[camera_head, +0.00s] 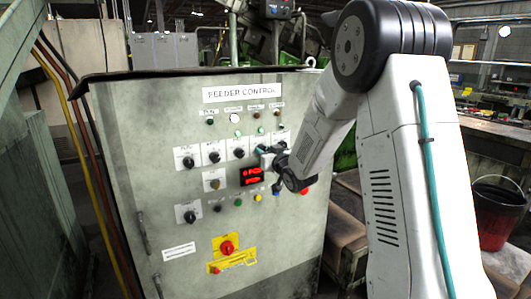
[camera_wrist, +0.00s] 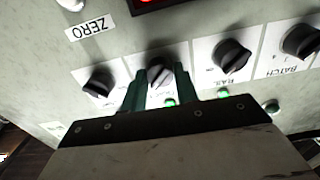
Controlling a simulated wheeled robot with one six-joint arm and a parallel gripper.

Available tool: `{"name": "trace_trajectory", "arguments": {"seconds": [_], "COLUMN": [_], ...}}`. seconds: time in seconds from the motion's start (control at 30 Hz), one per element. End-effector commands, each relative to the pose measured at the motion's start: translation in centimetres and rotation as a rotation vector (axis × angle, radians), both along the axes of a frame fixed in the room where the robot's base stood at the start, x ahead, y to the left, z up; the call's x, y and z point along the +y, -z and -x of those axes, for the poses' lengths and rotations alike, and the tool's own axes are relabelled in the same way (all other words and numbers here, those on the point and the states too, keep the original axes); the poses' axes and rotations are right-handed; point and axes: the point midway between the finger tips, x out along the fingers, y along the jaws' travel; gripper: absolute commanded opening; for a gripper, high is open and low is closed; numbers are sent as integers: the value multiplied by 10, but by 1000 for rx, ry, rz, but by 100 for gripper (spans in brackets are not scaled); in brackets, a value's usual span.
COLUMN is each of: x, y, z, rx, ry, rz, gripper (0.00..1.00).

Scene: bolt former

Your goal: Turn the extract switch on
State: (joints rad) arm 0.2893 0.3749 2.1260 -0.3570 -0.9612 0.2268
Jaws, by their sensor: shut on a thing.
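The feeder control panel (camera_head: 150,120) carries a row of black rotary switches on white plates. My gripper (camera_wrist: 160,88) is shut on one black rotary switch (camera_wrist: 161,72), with a green finger on each side of its knob. The lettering on that switch's plate is mostly hidden by the fingers, so I cannot read whether it says extract. In the head view my gripper (camera_head: 259,150) is at the right part of the row, against the panel face, and its wrist hides some controls.
Neighbouring switches stand close: a left one (camera_wrist: 98,82), a rail one (camera_wrist: 232,55) and a batch one (camera_wrist: 301,40). A red display (camera_head: 252,175) and a red knob on yellow (camera_head: 227,247) are lower. A bucket (camera_head: 495,215) stands far right.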

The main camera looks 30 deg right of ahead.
Motion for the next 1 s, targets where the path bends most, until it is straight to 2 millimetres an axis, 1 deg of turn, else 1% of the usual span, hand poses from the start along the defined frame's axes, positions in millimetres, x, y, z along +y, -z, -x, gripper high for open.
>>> {"name": "trace_trajectory", "arguments": {"seconds": [0.17, 0.2, 0.23, 0.27, 0.53, 0.63, 0.77, 0.9, 1.0], "x": [0, 0, 0, 0, 0, 0, 0, 0, -1], "y": [1, 1, 1, 1, 0, 0, 0, 0, 1], "z": [0, 0, 0, 0, 1, 7, 27, 52, 66], "rx": [3, 3, 3, 3, 1, 0, 1, 1, 2], "ry": [1, 1, 1, 0, 0, 1, 1, 1, 2], "rz": [-1, 0, 0, 0, 1, 1, 1, 1, 0], "gripper": [7, 38, 46, 52, 52, 52, 52, 52, 52]}}
